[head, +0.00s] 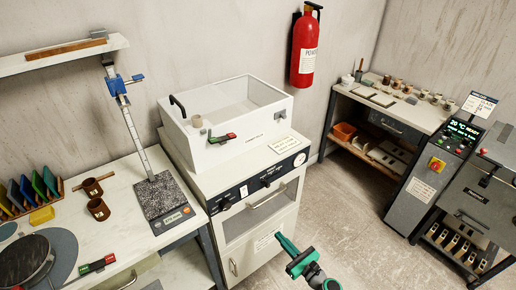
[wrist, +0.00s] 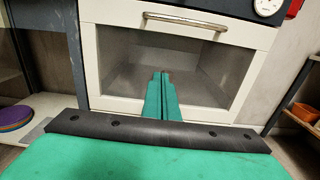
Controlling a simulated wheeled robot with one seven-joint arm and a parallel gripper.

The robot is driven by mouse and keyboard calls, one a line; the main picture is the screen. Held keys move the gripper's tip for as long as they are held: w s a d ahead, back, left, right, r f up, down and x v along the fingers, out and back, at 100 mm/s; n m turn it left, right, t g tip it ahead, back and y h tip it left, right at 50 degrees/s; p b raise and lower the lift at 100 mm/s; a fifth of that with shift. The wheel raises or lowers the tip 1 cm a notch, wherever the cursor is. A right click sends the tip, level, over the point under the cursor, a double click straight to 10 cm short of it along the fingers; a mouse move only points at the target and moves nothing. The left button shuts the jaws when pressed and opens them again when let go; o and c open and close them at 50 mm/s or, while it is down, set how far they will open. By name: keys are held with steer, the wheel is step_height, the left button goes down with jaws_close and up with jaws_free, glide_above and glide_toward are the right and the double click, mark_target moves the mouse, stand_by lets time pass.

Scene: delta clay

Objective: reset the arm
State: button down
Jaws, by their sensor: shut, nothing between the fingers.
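My gripper (head: 284,240) shows at the bottom middle of the head view, green and dark, in front of the white cabinet (head: 255,215). In the wrist view its two green fingers (wrist: 161,80) lie together, shut with nothing between them. Behind them in that view is the white cabinet front (wrist: 105,103) with a glass window and a metal handle (wrist: 187,22). The fingers overlap the window in the picture; I cannot tell the exact gap.
A workbench (head: 130,185) with a height gauge (head: 135,120) and cups stands at left. A control panel (head: 440,165) and grey machine (head: 485,190) stand at right. A fire extinguisher (head: 304,48) hangs on the wall. The floor (head: 345,210) between cabinet and control panel is clear.

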steer(key=shift+f, duration=0.1)
steer(key=s+a+f+n+g+h, duration=0.2)
steer(key=s+a+f+n+h, duration=0.1)
steer(key=s+f, duration=0.45)
steer(key=s+a+f+n+g+h, duration=0.2)
steer(key=s+a+f+n, duration=0.2)
steer(key=s+f, duration=0.35)
steer(key=s+a+n+g+h, duration=0.15)
steer(key=s+n, duration=0.25)
steer(key=s, duration=0.6)
steer(key=s+a+r+n+t+h, duration=0.15)
steer(key=s+r+n+h, duration=0.25)
steer(key=s+r+n, duration=0.55)
steer(key=s+a+r+n+t, duration=0.1)
steer(key=s+r+n, duration=0.1)
steer(key=r, duration=0.5)
steer(key=s+a+r+n+t+y, duration=0.1)
steer(key=s+a+r+n, duration=0.1)
steer(key=r, duration=0.6)
steer(key=s+a+r+n+t, duration=0.1)
steer(key=s+r+n+t, duration=0.1)
steer(key=s+r+n, duration=0.2)
step_height(320, 180, up, 3)
steer(key=shift+s+a+r+n, duration=0.2)
steer(key=shift+a+n, duration=0.15)
steer(key=shift+n, duration=0.3)
steer(key=shift+w+f, duration=0.1)
steer(key=shift+w, duration=0.1)
